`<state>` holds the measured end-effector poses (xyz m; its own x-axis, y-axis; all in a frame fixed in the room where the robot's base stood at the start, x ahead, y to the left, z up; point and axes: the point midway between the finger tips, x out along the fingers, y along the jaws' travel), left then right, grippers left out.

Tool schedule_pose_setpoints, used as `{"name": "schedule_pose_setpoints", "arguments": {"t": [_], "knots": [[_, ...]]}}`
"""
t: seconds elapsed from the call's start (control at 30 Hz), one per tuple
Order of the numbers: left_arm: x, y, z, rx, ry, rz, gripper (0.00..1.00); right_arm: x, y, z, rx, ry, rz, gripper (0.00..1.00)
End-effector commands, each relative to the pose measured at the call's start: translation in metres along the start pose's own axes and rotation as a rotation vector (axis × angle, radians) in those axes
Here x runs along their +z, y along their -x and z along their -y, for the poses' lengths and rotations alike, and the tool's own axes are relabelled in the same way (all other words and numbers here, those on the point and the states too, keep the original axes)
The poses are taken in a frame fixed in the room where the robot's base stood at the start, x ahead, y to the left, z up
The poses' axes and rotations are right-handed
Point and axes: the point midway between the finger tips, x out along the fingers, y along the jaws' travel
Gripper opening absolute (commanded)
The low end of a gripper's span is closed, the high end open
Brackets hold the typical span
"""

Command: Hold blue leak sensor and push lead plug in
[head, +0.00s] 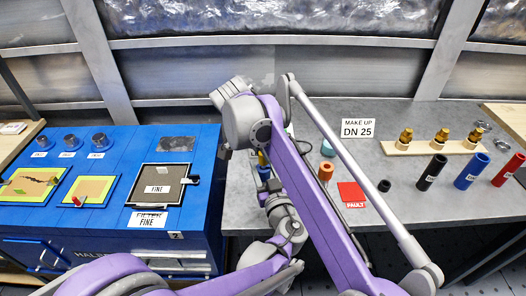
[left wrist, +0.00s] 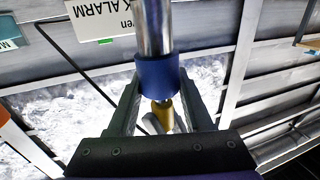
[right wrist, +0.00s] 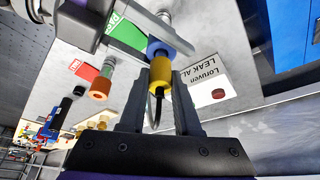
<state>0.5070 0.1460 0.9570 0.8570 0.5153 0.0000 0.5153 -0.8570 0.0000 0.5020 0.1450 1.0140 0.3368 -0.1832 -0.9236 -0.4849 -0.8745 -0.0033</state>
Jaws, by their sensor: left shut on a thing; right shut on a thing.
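The blue leak sensor (left wrist: 157,75) has a blue collar and a shiny metal body. My left gripper (left wrist: 160,105) is shut on it, on either side of the collar. The yellow lead plug (right wrist: 160,72) has a black lead running back from it. My right gripper (right wrist: 158,90) is shut on the plug. In the right wrist view the plug lines up with the blue sensor (right wrist: 158,46), their ends very close; I cannot tell how far it is inserted. In the head view the yellow plug (head: 262,158) and blue sensor (head: 264,173) show partly behind my arm.
A grey bench (head: 400,200) holds a red FAULT card (head: 351,194), an orange cylinder (head: 325,171), a teal cylinder (head: 327,148) and a wooden strip (head: 425,147) with brass fittings. A green card (right wrist: 125,34) and a leak alarm sign (right wrist: 208,76) lie near the grippers. A blue cabinet (head: 110,225) stands left.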

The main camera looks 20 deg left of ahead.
Motion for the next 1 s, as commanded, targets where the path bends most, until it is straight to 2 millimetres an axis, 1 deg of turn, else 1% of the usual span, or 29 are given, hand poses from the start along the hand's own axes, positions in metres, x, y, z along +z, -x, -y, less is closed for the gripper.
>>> {"name": "schedule_pose_setpoints", "arguments": {"t": [0.77, 0.8, 0.87, 0.9, 1.0], "knots": [[0.000, 0.000, 0.000, 0.000, 0.000, 0.000, 0.00, 0.006, -0.016, 0.000, 0.000, 0.000, 0.000, 0.00], [0.000, 0.000, 0.000, 0.000, 0.000, 0.000, 0.00, 0.007, -0.016, 0.000, 0.000, 0.000, 0.000, 0.33], [0.000, 0.000, 0.000, 0.000, 0.000, 0.000, 0.00, 0.006, -0.016, 0.000, 0.000, 0.000, 0.000, 0.44], [0.000, 0.000, 0.000, 0.000, 0.000, 0.000, 0.00, 0.006, -0.016, 0.000, 0.000, 0.000, 0.000, 0.51], [0.000, 0.000, 0.000, 0.000, 0.000, 0.000, 0.00, 0.007, -0.016, 0.000, 0.000, 0.000, 0.000, 0.66]]}}
